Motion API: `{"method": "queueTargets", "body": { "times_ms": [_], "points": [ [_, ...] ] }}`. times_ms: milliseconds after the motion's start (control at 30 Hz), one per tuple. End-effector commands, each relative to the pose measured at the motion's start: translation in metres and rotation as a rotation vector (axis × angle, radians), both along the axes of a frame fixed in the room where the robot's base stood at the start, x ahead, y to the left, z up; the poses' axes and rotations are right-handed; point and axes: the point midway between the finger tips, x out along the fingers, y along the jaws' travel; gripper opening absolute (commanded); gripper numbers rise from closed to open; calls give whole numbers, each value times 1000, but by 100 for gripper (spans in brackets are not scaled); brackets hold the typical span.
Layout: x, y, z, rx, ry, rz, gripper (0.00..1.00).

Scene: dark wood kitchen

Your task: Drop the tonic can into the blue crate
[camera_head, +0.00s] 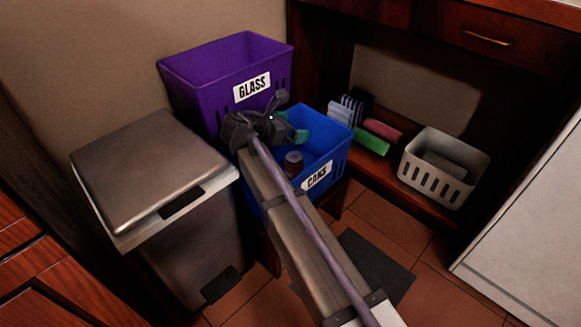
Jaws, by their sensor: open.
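The blue crate (334,156), labelled CANS, stands in the middle of the view, partly hidden by my arm. A small dark can (293,162) shows inside it, close beside my arm. A teal object (301,136) shows over the crate's inside next to my gripper. It is partly covered, and I cannot tell whether it is a can or whether it touches the gripper. No label is readable, so I cannot tell which is the tonic can. My gripper (284,116) is open above the crate's back left part.
A purple crate (205,88) labelled GLASS stands behind. A steel pedal bin (150,170) is at left. A shelf at right holds a white basket (447,190), a green block (371,141) and a red one (382,129). A dark mat (375,265) lies on the tiles.

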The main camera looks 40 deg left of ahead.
Motion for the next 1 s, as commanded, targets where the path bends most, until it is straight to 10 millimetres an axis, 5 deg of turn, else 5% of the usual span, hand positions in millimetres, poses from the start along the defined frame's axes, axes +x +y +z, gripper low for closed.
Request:
{"method": "queueTargets", "body": {
  "times_ms": [500, 1000],
  "points": [
    [-90, 26, 42, 0, 0, 2, 94],
    [-94, 27, 41, 0, 0, 0, 94]
  ]
}}
